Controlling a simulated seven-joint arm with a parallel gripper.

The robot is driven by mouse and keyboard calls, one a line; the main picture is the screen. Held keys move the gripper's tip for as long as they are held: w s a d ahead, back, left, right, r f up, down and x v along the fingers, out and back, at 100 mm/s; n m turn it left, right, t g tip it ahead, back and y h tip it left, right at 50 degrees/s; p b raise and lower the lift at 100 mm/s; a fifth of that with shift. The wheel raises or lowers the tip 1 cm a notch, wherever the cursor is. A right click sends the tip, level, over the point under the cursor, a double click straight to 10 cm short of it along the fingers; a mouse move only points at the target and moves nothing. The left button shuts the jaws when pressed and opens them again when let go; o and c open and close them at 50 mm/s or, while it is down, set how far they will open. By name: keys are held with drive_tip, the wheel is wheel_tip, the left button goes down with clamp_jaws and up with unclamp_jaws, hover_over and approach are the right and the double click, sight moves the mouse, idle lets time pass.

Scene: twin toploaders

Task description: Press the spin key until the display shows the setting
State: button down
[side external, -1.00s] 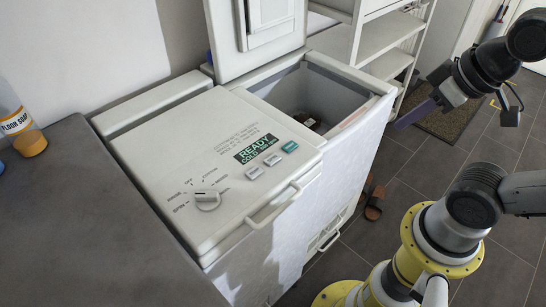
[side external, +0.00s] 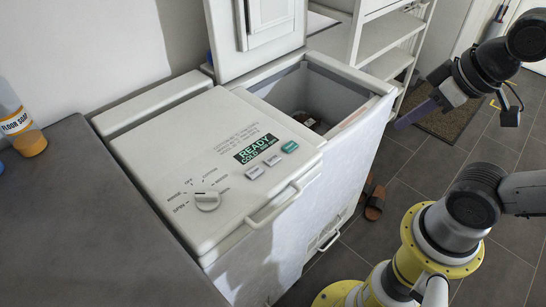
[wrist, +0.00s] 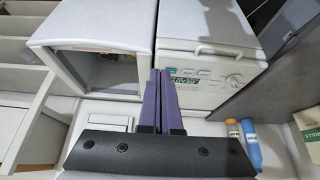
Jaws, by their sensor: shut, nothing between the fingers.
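The closed toploader's white lid panel (side external: 160,150) has a dark display (side external: 257,149) with green text reading "READY" and "COLD" plus a smaller rpm figure I cannot read surely. Two grey keys, one left (side external: 254,173) and one middle (side external: 272,160), and a green key (side external: 290,146) sit in a row beside it. Their labels are too small to read, so I cannot tell which is spin. A dial (side external: 207,200) is at the left. My gripper (side external: 398,124) is shut and empty, held in the air right of the machines, apart from the keys. Its purple fingers show in the wrist view (wrist: 160,72).
The second toploader (side external: 375,86) stands beside it with its lid (side external: 255,40) raised and a dark item inside. A front handle (side external: 275,208) juts from the closed machine. A grey counter (side external: 80,230) with bottles is at left. White shelves (side external: 385,40) stand behind.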

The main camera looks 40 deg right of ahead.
drive_tip(key=w+a+r+m+t+y, duration=0.1)
drive_tip(key=w+a+r+t+y, duration=0.1)
drive_tip(key=w+a+r+t, duration=0.35)
drive_tip(key=m+g+h, duration=0.1)
drive_tip(key=m+g, duration=0.1)
drive_tip(key=m, duration=0.5)
hover_over(275, 162)
wheel_tip(275, 162, down, 13)
drive_tip(key=shift+r, duration=0.15)
drive_tip(key=shift+d, duration=0.1)
drive_tip(key=shift+f, duration=4.35)
drive_tip(key=shift+f, duration=0.2)
